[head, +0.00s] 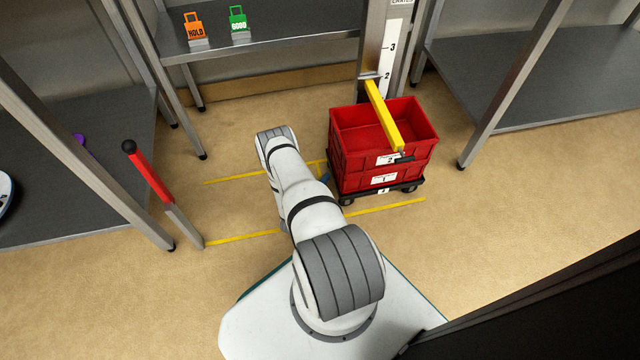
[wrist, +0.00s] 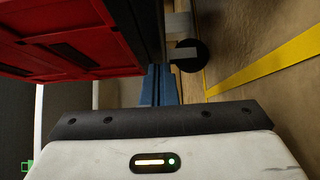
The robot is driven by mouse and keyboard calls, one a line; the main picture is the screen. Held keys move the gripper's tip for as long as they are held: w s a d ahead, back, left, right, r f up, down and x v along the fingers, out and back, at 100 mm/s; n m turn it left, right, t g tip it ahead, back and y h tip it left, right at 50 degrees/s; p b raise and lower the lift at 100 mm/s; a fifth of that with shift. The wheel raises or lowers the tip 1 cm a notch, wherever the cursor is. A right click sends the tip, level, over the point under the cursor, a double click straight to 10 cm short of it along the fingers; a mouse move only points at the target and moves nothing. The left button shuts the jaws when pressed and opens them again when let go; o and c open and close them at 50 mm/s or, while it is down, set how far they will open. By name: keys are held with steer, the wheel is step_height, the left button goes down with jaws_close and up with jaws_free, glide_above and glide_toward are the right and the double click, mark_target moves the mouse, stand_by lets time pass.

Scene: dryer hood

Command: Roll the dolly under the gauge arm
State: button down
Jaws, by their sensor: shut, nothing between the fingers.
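The dolly (head: 408,187) is a low black platform on small wheels, carrying stacked red crates (head: 350,165), in the head view. The yellow gauge arm (head: 384,115) reaches out from the marked post over the top crate; I cannot tell if it touches the crate. My gripper (head: 325,179) is at the dolly's left side, mostly hidden behind my arm. In the wrist view, my blue fingers (wrist: 158,85) are shut and empty, close to the dolly's black edge (wrist: 140,28) and a wheel (wrist: 188,55). I cannot tell whether they touch it.
Yellow floor lines (head: 240,237) mark a lane around the dolly. A red-handled lever (head: 150,180) stands at the left. Orange HOLD (head: 195,29) and green GOOD (head: 238,23) tags stand on the back shelf (head: 275,37). The floor right of the dolly is clear up to a bench leg.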

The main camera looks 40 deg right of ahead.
steer(key=a, duration=0.1)
steer(key=w+a, duration=0.1)
steer(key=a+b, duration=0.1)
steer(key=shift+w+f, duration=0.15)
steer(key=shift+w, duration=0.15)
steer(key=p+v, duration=0.3)
steer(key=v, duration=0.6)
steer(key=shift+w+a, duration=0.1)
steer(key=shift+a, duration=0.05)
steer(key=shift+s+a, duration=0.25)
steer(key=shift+a, duration=0.3)
